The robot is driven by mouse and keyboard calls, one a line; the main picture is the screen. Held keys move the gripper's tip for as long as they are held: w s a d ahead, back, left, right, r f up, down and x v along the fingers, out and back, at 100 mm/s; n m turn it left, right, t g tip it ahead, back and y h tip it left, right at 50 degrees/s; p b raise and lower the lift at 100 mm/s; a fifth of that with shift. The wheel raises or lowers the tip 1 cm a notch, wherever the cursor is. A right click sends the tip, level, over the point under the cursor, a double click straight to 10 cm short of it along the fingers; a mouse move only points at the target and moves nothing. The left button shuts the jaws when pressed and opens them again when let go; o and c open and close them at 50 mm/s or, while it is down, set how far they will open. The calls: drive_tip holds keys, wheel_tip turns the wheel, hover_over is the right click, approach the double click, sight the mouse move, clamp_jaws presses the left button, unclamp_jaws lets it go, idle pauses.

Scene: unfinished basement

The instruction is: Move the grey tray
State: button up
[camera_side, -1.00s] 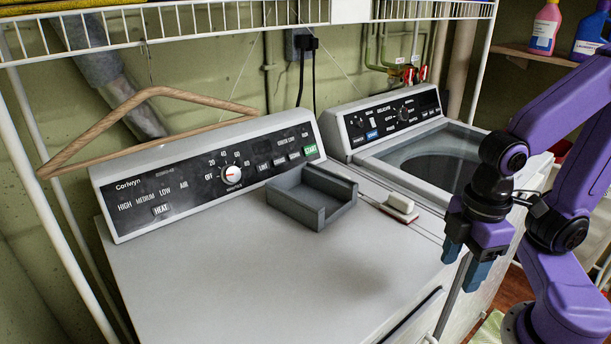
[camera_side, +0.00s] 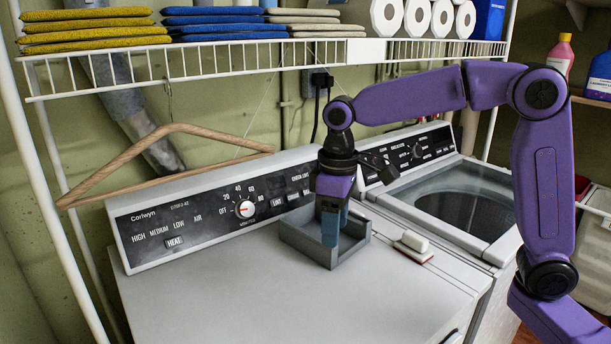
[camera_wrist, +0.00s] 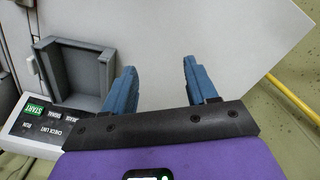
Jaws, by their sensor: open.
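The grey tray (camera_side: 293,236) is a shallow open box on top of the left-hand machine, in front of its control panel. In the wrist view the tray (camera_wrist: 78,45) is left of my fingers. My gripper (camera_side: 336,228) points down at the tray in the side view, its blue fingers hiding part of it. In the wrist view my gripper (camera_wrist: 158,66) has its fingers spread with only the pale machine top between them. The left finger overlaps the edge of the tray's right wall. I cannot tell whether it touches. The tray looks empty where visible.
A white-and-red brush (camera_side: 413,246) lies right of the tray. The control panel (camera_side: 215,215) rises behind it, and a wire shelf (camera_side: 200,60) hangs above. A wooden hanger (camera_side: 120,175) is at the left. The front of the machine top (camera_side: 250,290) is clear.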

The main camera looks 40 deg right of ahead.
drive_tip(key=w+d+m, duration=0.2)
drive_tip(key=w+m, duration=0.1)
drive_tip(key=w, duration=0.8)
drive_tip(key=m, duration=0.2)
hover_over(306, 237)
drive_tip(key=shift+w+d+r, duration=0.1)
drive_tip(key=shift+w+d, duration=0.45)
drive_tip(key=shift+w, duration=0.3)
wheel_tip(306, 237, down, 17)
drive_tip(key=shift+f, duration=0.2)
drive_tip(key=shift+s, duration=0.1)
clamp_jaws()
